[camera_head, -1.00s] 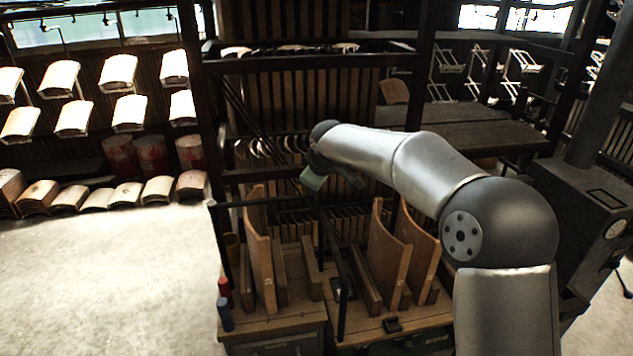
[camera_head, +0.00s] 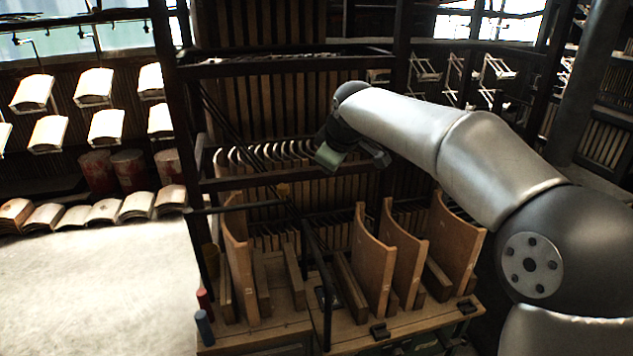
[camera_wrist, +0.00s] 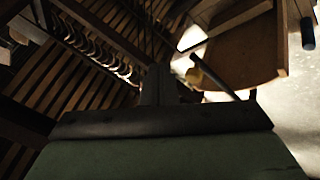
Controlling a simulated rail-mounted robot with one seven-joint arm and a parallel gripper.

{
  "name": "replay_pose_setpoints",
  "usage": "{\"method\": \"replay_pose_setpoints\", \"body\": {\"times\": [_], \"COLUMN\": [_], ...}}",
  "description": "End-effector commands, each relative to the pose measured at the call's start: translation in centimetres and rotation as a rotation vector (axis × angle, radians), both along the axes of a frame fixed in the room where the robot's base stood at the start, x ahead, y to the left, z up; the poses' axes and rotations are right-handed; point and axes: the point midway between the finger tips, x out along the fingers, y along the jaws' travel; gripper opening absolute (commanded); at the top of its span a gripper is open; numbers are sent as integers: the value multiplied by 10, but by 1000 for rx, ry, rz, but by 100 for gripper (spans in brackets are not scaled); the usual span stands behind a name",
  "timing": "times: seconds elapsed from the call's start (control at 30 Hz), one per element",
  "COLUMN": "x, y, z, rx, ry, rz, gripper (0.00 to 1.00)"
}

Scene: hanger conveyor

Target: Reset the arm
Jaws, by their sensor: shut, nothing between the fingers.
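My gripper (camera_head: 335,162) is at the end of my grey arm, which reaches in from the right in the head view. It is in the air above the wooden workbench, in front of the dark rack, and looks empty. In the wrist view its fingers (camera_wrist: 158,84) show as one narrow dark shape, closed together, beyond a green and black part of my gripper. Nothing is held between them.
Curved wooden panels (camera_head: 373,262) stand upright on the workbench (camera_head: 345,333) below my gripper. A dark frame bar (camera_head: 316,265) rises near them. Red and blue cylinders (camera_head: 204,325) stand at the bench's left corner. Open floor (camera_head: 95,290) lies to the left.

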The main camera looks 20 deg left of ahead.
Motion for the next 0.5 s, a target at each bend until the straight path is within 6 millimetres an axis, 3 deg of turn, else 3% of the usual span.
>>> {"method": "replay_pose_setpoints", "body": {"times": [0.17, 0.27, 0.37, 0.5], "x": [0, -11, -35, -87], "y": [-6, -22, -55, -123], "z": [8, 2, -13, -45], "rx": [0, -15, -35, -52], "ry": [1, 28, 84, 193], "rz": [1, -45, -145, -368], "gripper": [0, 0, 0, 0]}}
